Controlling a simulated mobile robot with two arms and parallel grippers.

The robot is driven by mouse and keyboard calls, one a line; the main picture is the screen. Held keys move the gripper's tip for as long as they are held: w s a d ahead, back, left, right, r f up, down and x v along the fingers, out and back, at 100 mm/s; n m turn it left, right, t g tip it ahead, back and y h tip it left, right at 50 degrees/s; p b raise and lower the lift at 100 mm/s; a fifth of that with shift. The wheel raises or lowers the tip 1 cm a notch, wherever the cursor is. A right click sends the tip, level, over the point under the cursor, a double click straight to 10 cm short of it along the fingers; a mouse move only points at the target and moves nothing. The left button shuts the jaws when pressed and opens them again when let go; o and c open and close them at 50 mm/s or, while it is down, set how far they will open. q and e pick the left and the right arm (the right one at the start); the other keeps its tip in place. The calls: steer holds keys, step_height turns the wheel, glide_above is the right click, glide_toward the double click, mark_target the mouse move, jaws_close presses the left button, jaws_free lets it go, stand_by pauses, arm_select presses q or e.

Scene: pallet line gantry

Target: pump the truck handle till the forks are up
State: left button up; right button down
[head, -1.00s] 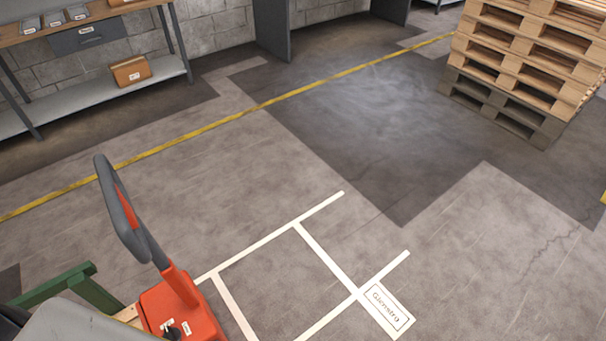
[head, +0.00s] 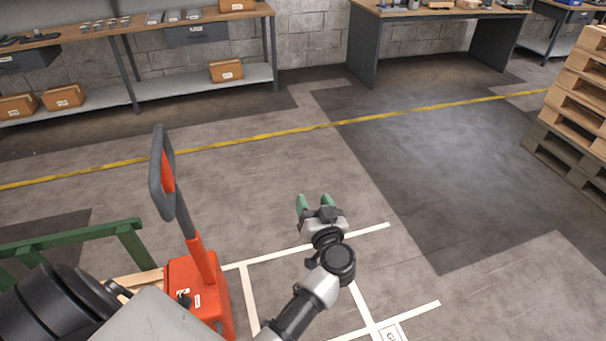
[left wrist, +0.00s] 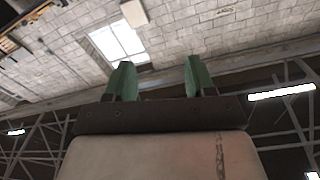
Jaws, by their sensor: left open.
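The red pallet truck (head: 196,291) stands at lower left in the head view. Its handle (head: 163,173), a dark grey loop with a red part on a grey and red shaft, stands up, leaning a little to the left. The forks are hidden behind my own body. My left gripper (head: 315,204), with green fingers, is open and empty, to the right of the handle and clear of it. In the left wrist view the two green fingers (left wrist: 156,80) stand apart with nothing between them. My right gripper is not in view.
A green rail (head: 70,237) is left of the truck. White lines (head: 300,248) mark the floor. A stack of pallets (head: 575,110) stands at far right. Benches (head: 200,85) with boxes line the back wall. The floor between is clear.

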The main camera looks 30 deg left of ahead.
arm_select(q)
steer(key=x, duration=1.1)
steer(key=shift+s+r+g, duration=0.2)
steer(key=shift+r+g, duration=0.1)
steer(key=shift+a, duration=0.1)
jaws_close()
jaws_free()
steer(key=v, duration=1.1)
